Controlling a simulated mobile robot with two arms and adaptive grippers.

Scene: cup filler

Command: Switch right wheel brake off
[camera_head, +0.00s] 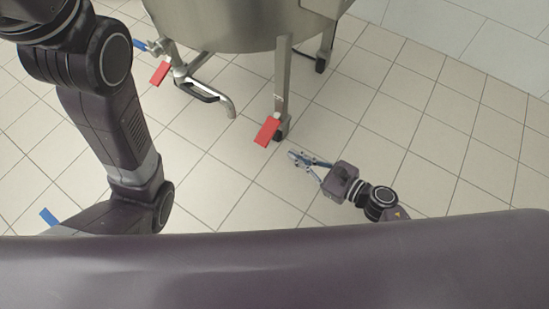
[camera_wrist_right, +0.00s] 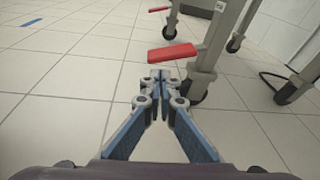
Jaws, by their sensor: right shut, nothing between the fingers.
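The right wheel brake is a red pedal (camera_head: 267,131) at the foot of the vessel's right front leg. In the right wrist view the same red pedal (camera_wrist_right: 172,53) sticks out to the left of the wheel, just beyond my fingertips. My right gripper (camera_head: 297,157) is shut and empty, low over the floor, a little right of and nearer than the pedal, apart from it. It also shows in the right wrist view (camera_wrist_right: 159,76), its fingertips together. The wheel (camera_wrist_right: 195,86) is beside the pedal. My left arm comes in at the left, but its gripper is not in view.
The steel vessel (camera_head: 225,22) stands on legs above the pedals. A second red pedal (camera_head: 160,73) is on the left leg, near an outlet pipe with a black-handled valve (camera_head: 198,90). A rear wheel (camera_head: 320,64) stands behind. The tiled floor at right is clear.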

